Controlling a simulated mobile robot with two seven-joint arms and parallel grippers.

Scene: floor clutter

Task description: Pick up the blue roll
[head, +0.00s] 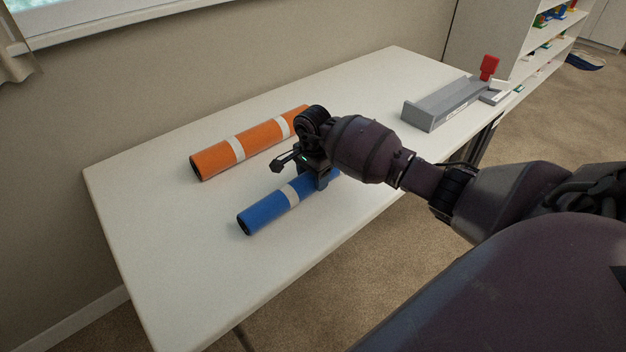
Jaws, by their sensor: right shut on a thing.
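A blue roll (264,213) with a white band lies on the white table, slanting from lower left to upper right. My right gripper (318,183) comes in from the right and is shut on the roll near its right end. My wrist hides part of that end. The roll looks level and close to the table top; I cannot tell whether it touches it. My left gripper is not in view.
An orange roll (215,160) with white bands lies behind the blue one, along the wall side. The white table (170,270) is clear at its left end. A grey tray (440,106) and a red object (489,67) stand at the far right. Shelves (535,45) stand beyond.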

